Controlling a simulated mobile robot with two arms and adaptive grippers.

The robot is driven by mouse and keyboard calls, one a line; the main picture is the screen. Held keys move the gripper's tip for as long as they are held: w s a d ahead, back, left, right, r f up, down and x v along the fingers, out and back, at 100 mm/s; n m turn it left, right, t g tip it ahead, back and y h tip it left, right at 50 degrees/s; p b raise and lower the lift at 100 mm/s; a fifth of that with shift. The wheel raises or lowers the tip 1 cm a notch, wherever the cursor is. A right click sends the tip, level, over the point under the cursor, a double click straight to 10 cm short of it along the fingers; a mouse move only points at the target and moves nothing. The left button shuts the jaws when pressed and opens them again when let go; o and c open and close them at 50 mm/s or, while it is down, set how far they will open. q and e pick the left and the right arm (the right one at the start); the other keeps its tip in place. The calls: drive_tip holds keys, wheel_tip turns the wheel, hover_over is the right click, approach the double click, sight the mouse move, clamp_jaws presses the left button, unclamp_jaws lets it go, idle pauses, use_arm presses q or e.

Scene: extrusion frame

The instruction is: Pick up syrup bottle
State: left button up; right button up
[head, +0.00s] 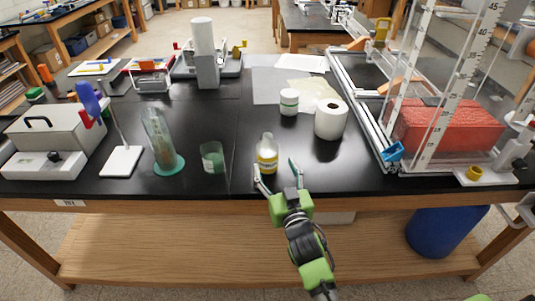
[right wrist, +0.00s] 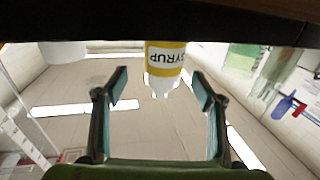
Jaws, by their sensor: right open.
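The syrup bottle (head: 267,158), clear with a white top and a yellow band, stands upright near the front edge of the black table.
A green-tinted beaker (head: 212,158) and a tilted glass cylinder (head: 160,140) stand left of the bottle. A white paper roll (head: 331,120) and a white jar (head: 289,102) stand behind it, to the right. A framed tank apparatus (head: 445,125) fills the right side.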

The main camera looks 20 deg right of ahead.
sight(270, 159)
drive_tip(key=shift+w+d, duration=0.1)
drive_tip(key=shift+w, duration=0.8)
drive_tip(key=shift+w+r+p, duration=0.25)
drive_tip(key=shift+w+p, duration=0.05)
drive_tip(key=shift+w, duration=0.25)
drive_tip(key=w, duration=0.1)
drive_tip(key=w+p, duration=0.1)
drive_tip(key=w, duration=0.1)
drive_tip(key=shift+w+a+r, duration=0.1)
drive_tip(key=shift+w+a, duration=0.1)
drive_tip(key=shift+w, duration=0.45)
drive_tip(key=c, duration=1.3)
